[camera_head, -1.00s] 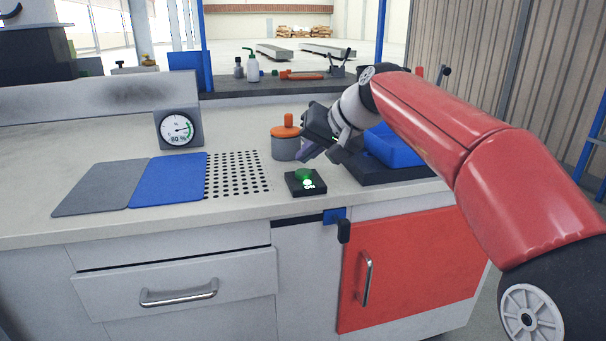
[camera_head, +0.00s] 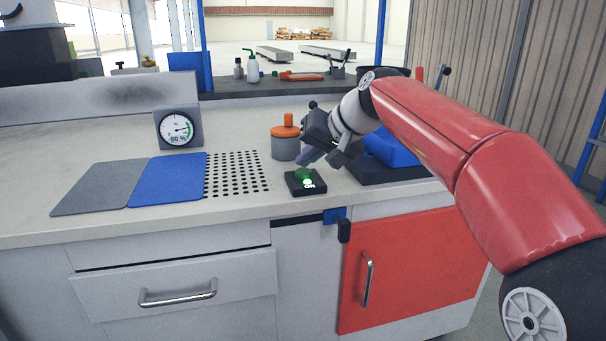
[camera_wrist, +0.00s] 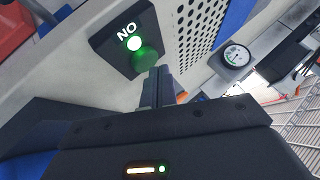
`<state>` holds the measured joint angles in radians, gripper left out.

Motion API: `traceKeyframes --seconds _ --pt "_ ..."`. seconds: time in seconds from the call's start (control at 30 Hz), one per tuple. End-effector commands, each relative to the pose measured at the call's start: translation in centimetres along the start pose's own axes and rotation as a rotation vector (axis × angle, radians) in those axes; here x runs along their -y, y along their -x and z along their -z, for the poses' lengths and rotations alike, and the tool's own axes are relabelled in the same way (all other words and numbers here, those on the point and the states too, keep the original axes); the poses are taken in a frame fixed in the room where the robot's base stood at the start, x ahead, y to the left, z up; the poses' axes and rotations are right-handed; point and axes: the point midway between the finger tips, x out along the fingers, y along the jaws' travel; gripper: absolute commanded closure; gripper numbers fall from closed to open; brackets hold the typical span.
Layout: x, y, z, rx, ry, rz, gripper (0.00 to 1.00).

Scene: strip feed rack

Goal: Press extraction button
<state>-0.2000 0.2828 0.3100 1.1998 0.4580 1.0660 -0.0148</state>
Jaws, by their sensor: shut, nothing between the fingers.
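The extraction button is a green button (camera_head: 304,173) on a small black box (camera_head: 318,189) near the front edge of the worktop. A lit green lamp and the word ON show on the box. In the wrist view the green button (camera_wrist: 146,60) lies just beyond the fingertips, beside the lit lamp (camera_wrist: 134,43). My gripper (camera_head: 303,160) is shut and empty, tilted down just above and behind the button. In the wrist view my gripper (camera_wrist: 158,72) has its fingers together, their tips close to the button's edge. I cannot tell whether they touch it.
An orange-topped grey pot (camera_head: 286,147) stands close behind my gripper. A blue tray (camera_head: 388,147) lies to the right under my arm. A dial gauge (camera_head: 179,128) reading about 80 %, a perforated plate (camera_head: 237,174) and a blue mat (camera_head: 168,180) are on the left.

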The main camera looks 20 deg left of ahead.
Motion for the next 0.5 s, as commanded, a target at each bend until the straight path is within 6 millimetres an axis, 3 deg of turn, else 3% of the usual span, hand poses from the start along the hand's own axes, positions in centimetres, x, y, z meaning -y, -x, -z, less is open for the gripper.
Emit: traceKeyframes --seconds 0.5 --pt "-0.35 -0.48 -0.36 0.000 0.000 0.000 1.00"
